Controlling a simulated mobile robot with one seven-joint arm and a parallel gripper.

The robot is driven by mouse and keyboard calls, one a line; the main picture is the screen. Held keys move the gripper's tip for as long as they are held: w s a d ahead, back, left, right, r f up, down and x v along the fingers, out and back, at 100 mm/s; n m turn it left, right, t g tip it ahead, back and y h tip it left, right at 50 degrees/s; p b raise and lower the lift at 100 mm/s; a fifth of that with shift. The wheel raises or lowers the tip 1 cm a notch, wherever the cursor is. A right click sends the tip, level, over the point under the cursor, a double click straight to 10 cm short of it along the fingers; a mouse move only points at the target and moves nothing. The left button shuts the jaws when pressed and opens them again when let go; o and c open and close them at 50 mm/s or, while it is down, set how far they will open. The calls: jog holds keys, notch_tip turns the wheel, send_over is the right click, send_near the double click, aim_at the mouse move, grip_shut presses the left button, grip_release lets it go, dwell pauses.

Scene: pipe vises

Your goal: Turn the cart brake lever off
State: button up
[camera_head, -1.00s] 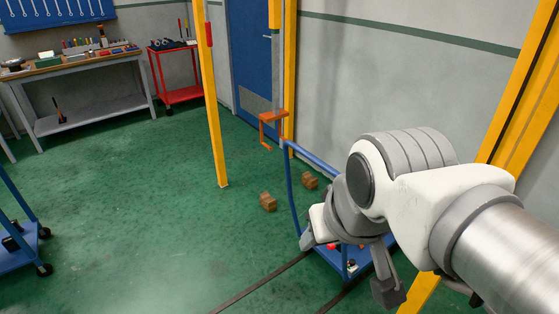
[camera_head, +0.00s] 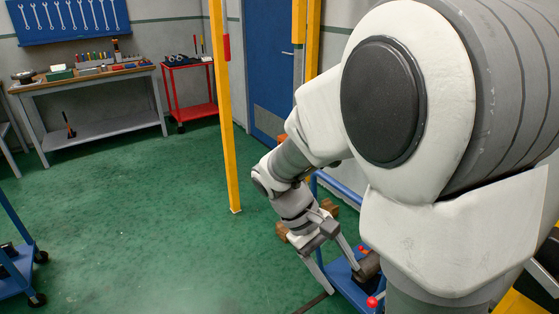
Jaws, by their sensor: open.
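The blue cart (camera_head: 340,289) stands at the lower middle, mostly hidden behind my arm, with its blue handle (camera_head: 342,188) rising behind my wrist. A red ball knob (camera_head: 372,302) shows low on the cart, and a smaller red part (camera_head: 363,248) shows beside a dark grey cylinder (camera_head: 368,266). I cannot tell which of these belongs to the brake lever. My gripper (camera_head: 344,279) points down over the cart's near left part. Its two fingers are spread with nothing seen between them. Whether a fingertip touches the cart is unclear.
A yellow post (camera_head: 224,110) stands behind to the left. Another blue cart (camera_head: 20,265) is at the left edge. A workbench (camera_head: 95,80) and red trolley (camera_head: 190,92) stand at the back. The middle green floor is clear.

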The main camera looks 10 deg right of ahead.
jog(key=w+d+f+n+t+h+b, duration=0.1)
jog(key=w+f+n+t+h+b, duration=0.15)
jog(key=f+n+h, duration=0.6)
jog(key=w+d+f+n+t+h+b, duration=0.1)
jog(key=d+f+h+b, duration=0.15)
jog(key=f, duration=1.15)
jog(key=w+f+n+t+h+b, duration=0.2)
jog(key=f+n+h+b, duration=0.3)
jog(key=f, duration=0.7)
jog(key=r+x, duration=0.1)
jog(key=x, duration=1.6)
jog(key=shift+w+d+t+p, duration=0.2)
jog(key=shift+w+t+p, duration=0.15)
jog(key=shift+p, duration=0.1)
jog(key=shift+r+m, duration=0.1)
jog(key=shift+m, duration=0.15)
grip_shut()
